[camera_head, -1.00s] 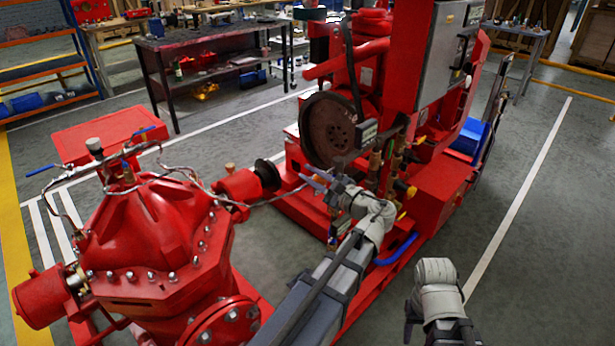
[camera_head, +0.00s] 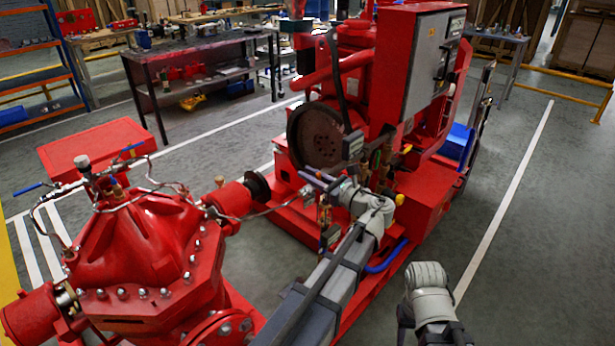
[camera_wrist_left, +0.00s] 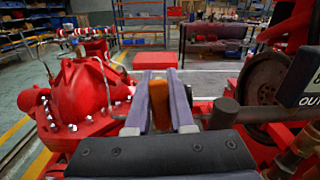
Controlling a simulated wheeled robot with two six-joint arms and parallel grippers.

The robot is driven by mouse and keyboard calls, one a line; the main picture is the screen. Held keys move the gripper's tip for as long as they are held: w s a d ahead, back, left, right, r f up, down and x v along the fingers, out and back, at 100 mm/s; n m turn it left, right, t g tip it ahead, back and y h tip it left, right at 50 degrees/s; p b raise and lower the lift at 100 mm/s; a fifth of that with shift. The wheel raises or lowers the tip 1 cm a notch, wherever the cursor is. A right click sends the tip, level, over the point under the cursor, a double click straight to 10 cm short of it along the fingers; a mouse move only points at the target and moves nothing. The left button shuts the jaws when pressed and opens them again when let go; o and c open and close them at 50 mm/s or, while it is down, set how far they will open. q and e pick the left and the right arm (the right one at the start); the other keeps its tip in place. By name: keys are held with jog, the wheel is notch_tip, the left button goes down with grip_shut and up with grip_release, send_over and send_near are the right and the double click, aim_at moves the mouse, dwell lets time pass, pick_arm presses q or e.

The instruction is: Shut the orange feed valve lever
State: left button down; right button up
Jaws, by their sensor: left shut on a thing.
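The orange feed valve lever (camera_wrist_left: 158,103) stands upright between the two pale purple fingers of my left gripper (camera_wrist_left: 160,108) in the left wrist view. The fingers are shut on it, one on each side. Its lower end is hidden behind the gripper body. In the head view, my left gripper (camera_head: 318,183) is at the front of the red pumpset (camera_head: 420,195), just below the dark flywheel (camera_head: 318,137). The lever cannot be made out there. My right arm's wrist is at the lower right of the head view, and its fingers cannot be made out.
A red pump casing (camera_head: 140,245) with thin pipes and blue-handled valves stands at the left. A grey control cabinet (camera_head: 425,65) rises above the engine. A dark workbench (camera_head: 205,60) stands behind. The floor at the right (camera_head: 530,240) is clear.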

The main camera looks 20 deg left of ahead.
pick_arm(q)
jog(key=shift+w+d, duration=0.1)
jog(key=shift+w, duration=0.05)
dwell(0.4)
jog(key=c, duration=0.8)
grip_release()
jog(key=v, duration=0.7)
jog(key=shift+d, duration=0.35)
